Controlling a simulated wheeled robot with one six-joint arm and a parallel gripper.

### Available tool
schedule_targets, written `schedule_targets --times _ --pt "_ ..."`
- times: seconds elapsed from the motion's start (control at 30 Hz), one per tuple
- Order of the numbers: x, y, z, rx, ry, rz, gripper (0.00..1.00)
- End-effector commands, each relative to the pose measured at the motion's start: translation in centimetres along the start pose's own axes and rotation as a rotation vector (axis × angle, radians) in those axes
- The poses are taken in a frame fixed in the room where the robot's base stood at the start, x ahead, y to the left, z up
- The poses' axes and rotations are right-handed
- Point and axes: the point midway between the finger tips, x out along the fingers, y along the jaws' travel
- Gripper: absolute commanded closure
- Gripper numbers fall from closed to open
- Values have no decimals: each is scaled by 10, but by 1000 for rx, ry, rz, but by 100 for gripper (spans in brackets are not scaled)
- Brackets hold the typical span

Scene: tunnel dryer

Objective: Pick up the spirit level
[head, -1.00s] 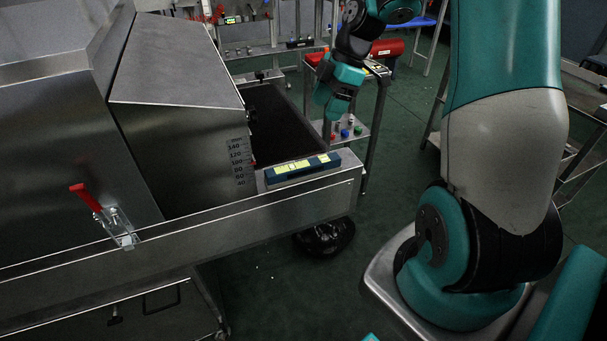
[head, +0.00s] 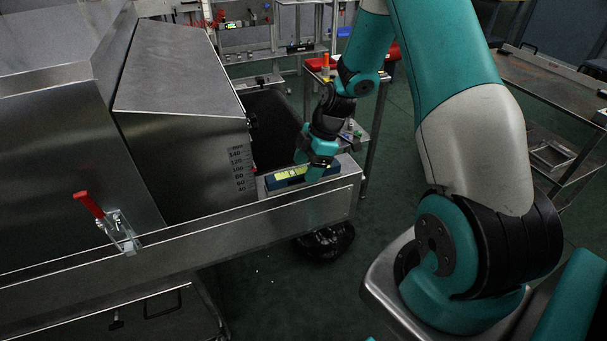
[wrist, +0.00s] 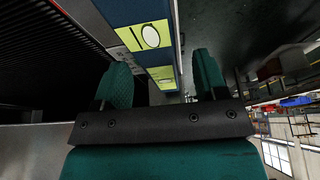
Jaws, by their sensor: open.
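The spirit level (head: 288,176) is a dark blue bar with yellow-green panels, lying on the metal ledge at the front end of the dryer. It also shows in the wrist view (wrist: 155,52), running away between my fingers. My gripper (head: 312,174) is at the right part of the level, pointing down, and covers some of it in the head view. In the wrist view my gripper (wrist: 162,85) has its two teal fingers apart, one on each side of the level's line. I cannot tell whether either finger touches it.
The dryer's metal hood (head: 185,130) with a height scale stands left of the level. The dark conveyor belt (head: 272,120) runs behind it. A red-handled clamp (head: 90,205) sits on the side rail. Green floor (head: 385,190) is open to the right.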

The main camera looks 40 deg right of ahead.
Motion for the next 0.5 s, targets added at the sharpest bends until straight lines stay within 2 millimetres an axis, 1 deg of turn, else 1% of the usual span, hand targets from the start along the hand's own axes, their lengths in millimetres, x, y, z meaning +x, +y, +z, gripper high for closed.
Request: schedule_targets --times 0.03,0.1,0.17,0.23,0.43,0.47,0.5 --pt "8 -2 -2 -1 1 -5 34" --pt "17 -1 -1 -1 1 -3 34" --pt "22 0 -1 0 0 -1 34" --pt "25 0 0 0 0 0 34" --pt "25 0 0 0 0 1 34" --pt "25 0 0 0 0 1 41" --pt "25 0 0 0 0 1 50"
